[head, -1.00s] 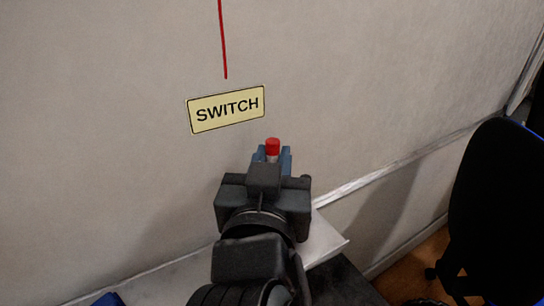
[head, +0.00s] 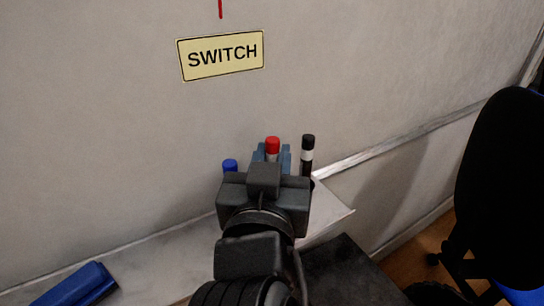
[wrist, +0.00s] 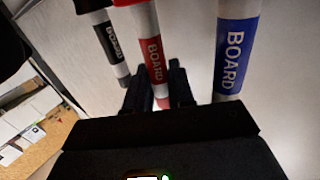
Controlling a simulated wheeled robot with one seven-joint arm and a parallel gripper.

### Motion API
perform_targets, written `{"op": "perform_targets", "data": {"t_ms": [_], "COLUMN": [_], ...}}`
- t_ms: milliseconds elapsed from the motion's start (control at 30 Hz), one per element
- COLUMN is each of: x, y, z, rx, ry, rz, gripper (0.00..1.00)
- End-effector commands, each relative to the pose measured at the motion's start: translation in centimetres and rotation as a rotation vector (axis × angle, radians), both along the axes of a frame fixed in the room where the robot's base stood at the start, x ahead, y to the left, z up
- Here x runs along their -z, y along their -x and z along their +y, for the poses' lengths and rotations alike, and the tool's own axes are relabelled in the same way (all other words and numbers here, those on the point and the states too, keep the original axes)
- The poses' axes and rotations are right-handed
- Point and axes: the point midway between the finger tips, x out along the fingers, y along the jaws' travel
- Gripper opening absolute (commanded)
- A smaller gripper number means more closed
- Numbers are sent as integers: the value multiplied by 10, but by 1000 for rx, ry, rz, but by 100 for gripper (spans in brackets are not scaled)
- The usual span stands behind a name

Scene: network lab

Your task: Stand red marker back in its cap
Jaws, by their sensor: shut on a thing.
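The red marker (head: 272,146) stands upright between my gripper's fingers, its red end up. My gripper (head: 271,160) is shut on it in front of the wall. In the wrist view, the red marker (wrist: 151,52) shows its white-on-red BOARD label between the dark fingers (wrist: 160,85). Its lower end and any separate cap are hidden by my gripper, so I cannot tell whether it touches anything below.
A blue marker (head: 230,165) stands left of my gripper and a black marker (head: 307,152) right of it. A white ledge (head: 170,262) runs along the wall, with a blue object (head: 75,285) on its left part. A dark chair (head: 505,190) stands at right.

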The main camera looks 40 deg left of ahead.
Motion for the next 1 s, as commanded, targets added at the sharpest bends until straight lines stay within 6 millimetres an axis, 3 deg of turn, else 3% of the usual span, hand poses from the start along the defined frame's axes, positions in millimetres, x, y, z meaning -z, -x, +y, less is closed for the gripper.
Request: {"op": "perform_targets", "data": {"t_ms": [400, 433, 700, 1000], "x": [5, 5, 5, 6], "y": [0, 0, 0, 2], "z": [0, 0, 0, -1], "rx": [0, 0, 0, -1], "ry": [0, 0, 0, 1], "rz": [0, 0, 0, -1], "gripper": [0, 26, 52, 53]}}
